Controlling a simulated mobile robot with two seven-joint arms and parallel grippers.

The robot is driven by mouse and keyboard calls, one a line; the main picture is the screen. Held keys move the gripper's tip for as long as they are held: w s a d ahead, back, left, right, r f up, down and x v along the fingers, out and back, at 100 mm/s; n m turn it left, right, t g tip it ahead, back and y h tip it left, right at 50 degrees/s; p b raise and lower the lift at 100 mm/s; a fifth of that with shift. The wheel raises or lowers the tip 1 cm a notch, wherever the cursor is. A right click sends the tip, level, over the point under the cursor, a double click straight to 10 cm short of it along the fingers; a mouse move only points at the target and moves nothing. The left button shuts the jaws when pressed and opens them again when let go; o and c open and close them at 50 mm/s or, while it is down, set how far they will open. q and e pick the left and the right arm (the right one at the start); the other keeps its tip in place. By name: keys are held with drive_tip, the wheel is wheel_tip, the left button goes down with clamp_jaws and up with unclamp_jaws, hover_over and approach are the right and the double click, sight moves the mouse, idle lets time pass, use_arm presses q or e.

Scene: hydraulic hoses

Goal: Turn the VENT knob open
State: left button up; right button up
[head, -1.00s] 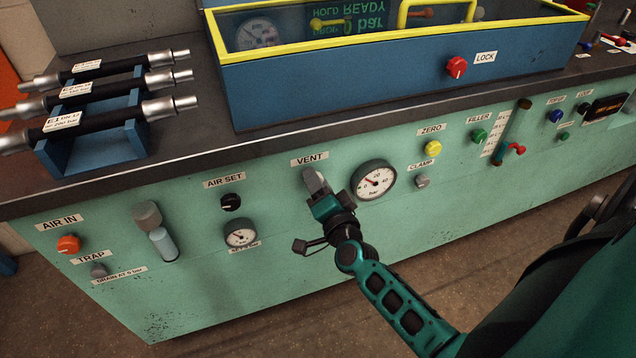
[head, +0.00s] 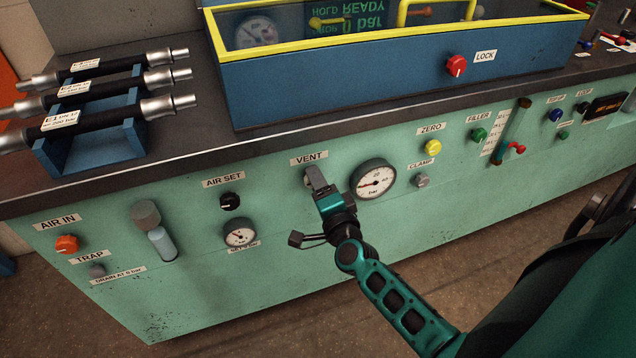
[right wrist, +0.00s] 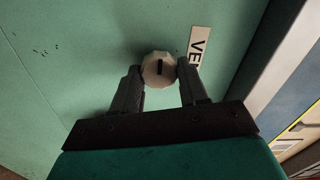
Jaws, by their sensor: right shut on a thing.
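The VENT knob (right wrist: 158,69) is a pale, faceted knob with a dark bar mark, on the green panel beside its VENT label (right wrist: 196,50) in the right wrist view. My right gripper (right wrist: 161,74) is shut on the knob, with one dark finger on each side of it. In the head view my right gripper (head: 315,180) reaches up to the panel just below the VENT label (head: 309,160) and hides most of the knob. My left gripper is not in view.
A round pressure gauge (head: 374,179) sits close right of my gripper. The AIR SET knob (head: 230,201) and a smaller gauge (head: 240,233) are to the left. The dark bench edge (head: 250,146) overhangs above, with a blue, yellow-rimmed box (head: 390,80) on it.

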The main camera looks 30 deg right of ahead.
drive_tip(key=o, duration=1.1)
drive_tip(key=shift+c, duration=0.2)
drive_tip(key=shift+s, duration=0.1)
drive_tip(key=p+v, duration=0.1)
drive_tip(key=v, duration=1.1)
drive_tip(key=shift+s, duration=0.4)
drive_tip(key=shift+a, duration=0.1)
